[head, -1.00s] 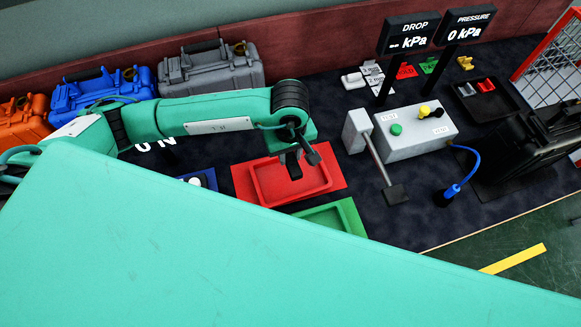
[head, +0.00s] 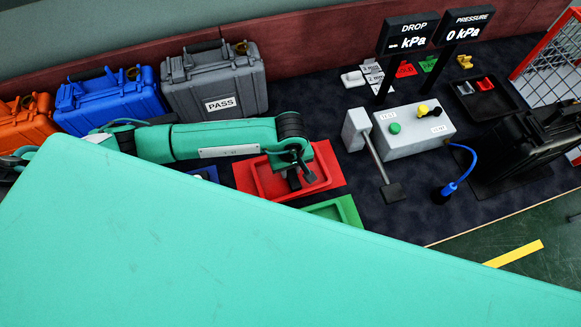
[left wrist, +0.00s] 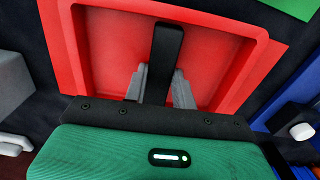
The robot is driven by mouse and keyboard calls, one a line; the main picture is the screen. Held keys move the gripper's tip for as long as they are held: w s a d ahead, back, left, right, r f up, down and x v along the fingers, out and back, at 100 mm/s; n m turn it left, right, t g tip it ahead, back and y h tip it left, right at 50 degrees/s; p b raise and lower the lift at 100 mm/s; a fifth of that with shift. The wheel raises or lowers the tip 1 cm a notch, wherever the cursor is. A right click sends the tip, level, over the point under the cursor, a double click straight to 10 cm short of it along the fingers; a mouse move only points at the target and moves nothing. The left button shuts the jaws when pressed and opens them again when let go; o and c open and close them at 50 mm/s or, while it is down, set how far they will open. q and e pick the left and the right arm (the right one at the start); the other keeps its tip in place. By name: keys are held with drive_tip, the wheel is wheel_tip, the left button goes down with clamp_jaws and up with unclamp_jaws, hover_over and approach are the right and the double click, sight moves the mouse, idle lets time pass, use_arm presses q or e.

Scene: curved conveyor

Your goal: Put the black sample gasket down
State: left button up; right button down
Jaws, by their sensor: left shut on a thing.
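My left gripper (head: 297,176) is over the red tray (head: 247,180) and points down into it. In the left wrist view its grey fingers (left wrist: 158,88) are shut on the black sample gasket (left wrist: 167,50). The gasket shows there as a dark upright strip in front of the red tray floor (left wrist: 110,45). I cannot tell whether its lower end touches the floor. In the head view the gasket is small and dark between the fingers. My right gripper is not in view.
A green tray (head: 347,210) lies just in front of the red one. To the right stand a grey test box (head: 415,138) with buttons and a lever (head: 376,165). Grey (head: 215,75), blue (head: 110,97) and orange (head: 20,125) cases line the back.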

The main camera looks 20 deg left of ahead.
sight(291, 171)
use_arm(q)
drive_tip(key=o, duration=0.6)
drive_tip(key=shift+f, duration=0.15)
drive_tip(key=shift+c, duration=0.2)
drive_tip(key=o, duration=0.4)
drive_tip(key=shift+o, duration=0.2)
drive_tip(key=shift+r, duration=0.3)
wheel_tip(291, 171, up, 12)
drive_tip(key=b, duration=0.3)
drive_tip(key=shift+s+f, duration=0.1)
drive_tip(key=shift+f, duration=0.1)
